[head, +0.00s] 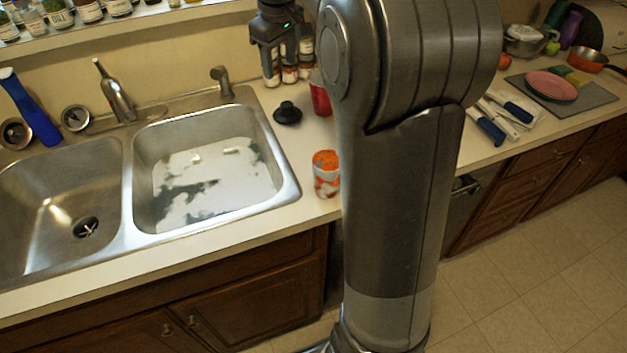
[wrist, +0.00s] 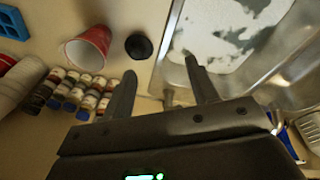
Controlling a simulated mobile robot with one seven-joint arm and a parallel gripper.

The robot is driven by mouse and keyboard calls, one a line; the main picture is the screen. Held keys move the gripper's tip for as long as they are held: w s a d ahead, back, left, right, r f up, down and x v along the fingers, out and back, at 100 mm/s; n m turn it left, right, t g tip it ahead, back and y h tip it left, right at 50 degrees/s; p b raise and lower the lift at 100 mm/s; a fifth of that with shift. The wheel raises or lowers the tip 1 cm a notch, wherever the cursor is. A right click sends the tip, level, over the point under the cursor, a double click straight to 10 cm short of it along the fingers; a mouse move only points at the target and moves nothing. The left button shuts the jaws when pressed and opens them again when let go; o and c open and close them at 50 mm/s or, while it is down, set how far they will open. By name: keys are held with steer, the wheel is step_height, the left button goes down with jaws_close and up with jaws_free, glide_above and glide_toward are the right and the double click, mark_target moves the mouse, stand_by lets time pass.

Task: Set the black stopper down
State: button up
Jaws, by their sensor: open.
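The black stopper (head: 287,113) rests on the counter just right of the right sink basin, with its knob up. It also shows in the wrist view as a dark round shape (wrist: 138,46), beside the basin's rim. My gripper (head: 268,80) is above and behind it near the wall in the head view, apart from it. In the wrist view its two fingers (wrist: 158,78) are spread with nothing between them, and the stopper lies beyond the left fingertip.
A red cup (head: 320,98) stands right of the stopper. Spice jars (wrist: 85,90) stand behind.

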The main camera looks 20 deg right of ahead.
steer(key=s+a+r+m+t, duration=0.1)
steer(key=s+a+m+t, duration=0.15)
steer(key=s, duration=1.25)
steer(key=s+a+f+m, duration=0.1)
steer(key=s+f, duration=0.2)
steer(key=s, duration=0.5)
steer(key=s+a+f+m+t, duration=0.1)
steer(key=s+f+m, duration=0.1)
steer(key=s+f, duration=0.2)
steer(key=s, duration=0.3)
steer(key=shift+s+f, duration=0.25)
steer(key=shift+s, duration=0.1)
